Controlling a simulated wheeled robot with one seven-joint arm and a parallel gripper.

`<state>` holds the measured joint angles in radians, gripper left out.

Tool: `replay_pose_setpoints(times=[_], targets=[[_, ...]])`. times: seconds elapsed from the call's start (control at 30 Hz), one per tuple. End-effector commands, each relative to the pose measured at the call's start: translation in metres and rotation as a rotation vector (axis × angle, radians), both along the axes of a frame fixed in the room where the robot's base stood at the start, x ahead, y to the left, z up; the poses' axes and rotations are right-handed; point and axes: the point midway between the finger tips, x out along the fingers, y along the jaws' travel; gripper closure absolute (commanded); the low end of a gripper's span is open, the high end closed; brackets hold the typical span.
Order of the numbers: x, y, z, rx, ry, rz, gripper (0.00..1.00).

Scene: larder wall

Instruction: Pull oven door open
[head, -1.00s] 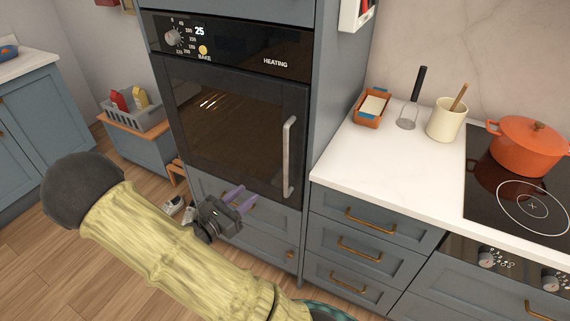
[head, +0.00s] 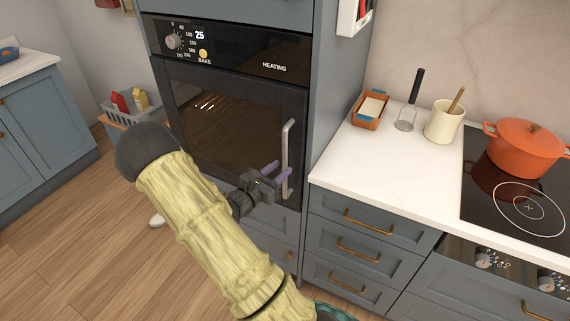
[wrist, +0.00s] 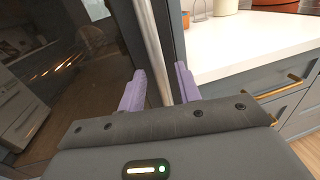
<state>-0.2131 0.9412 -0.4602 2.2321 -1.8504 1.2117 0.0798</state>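The oven door (head: 225,120) is a dark glass panel in the tall cabinet, and it looks closed. Its silver vertical bar handle (head: 286,160) is on the door's right side. My gripper (head: 279,171) is at the lower part of the handle, with its purple fingers pointing at the door. In the wrist view, my gripper (wrist: 160,88) is open, with one finger on each side of the handle (wrist: 153,45). Gaps show between the bar and both fingers.
A white counter (head: 375,165) with drawers below stands right of the oven. It holds an orange dish (head: 371,110), a cream utensil pot (head: 443,121) and an orange pot (head: 526,146) on the hob. A grey crate (head: 130,107) stands at left. The floor at lower left is clear.

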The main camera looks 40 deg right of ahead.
Motion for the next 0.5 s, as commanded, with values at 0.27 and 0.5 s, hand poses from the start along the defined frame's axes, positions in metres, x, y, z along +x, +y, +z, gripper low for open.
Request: replay_pose_setpoints(times=[0.27,0.5], targets=[[0.005,-0.03,0.0,0.001,0.0,-0.001,0.66],[0.005,-0.032,0.0,0.001,0.0,-0.002,0.66]])
